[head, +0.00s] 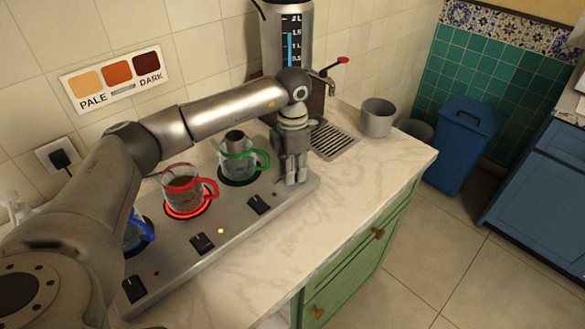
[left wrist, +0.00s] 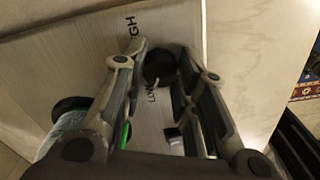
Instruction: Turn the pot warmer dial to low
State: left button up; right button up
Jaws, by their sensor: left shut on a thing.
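The pot warmer (head: 170,250) is a long metal panel on the marble counter. My left gripper (head: 291,180) points down at its right end, beyond the green-handled pot. The dial is hidden behind the gripper in the head view. In the left wrist view, the round black dial (left wrist: 158,68) lies between the fingertips of my left gripper (left wrist: 161,60), which is shut on it. I cannot tell where the dial points. My right gripper is not in view.
A red-handled glass pot (head: 184,188) with brown liquid stands on a glowing ring. A green-handled pot (head: 240,157) stands close left of my gripper. A blue pot (head: 136,236) is partly hidden by my arm. A samovar (head: 287,35) stands behind. The front counter is clear.

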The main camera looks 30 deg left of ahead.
pick_arm(q)
jog(key=o, duration=1.1)
jog(key=shift+c, duration=0.2)
notch_tip(320, 180, up, 12)
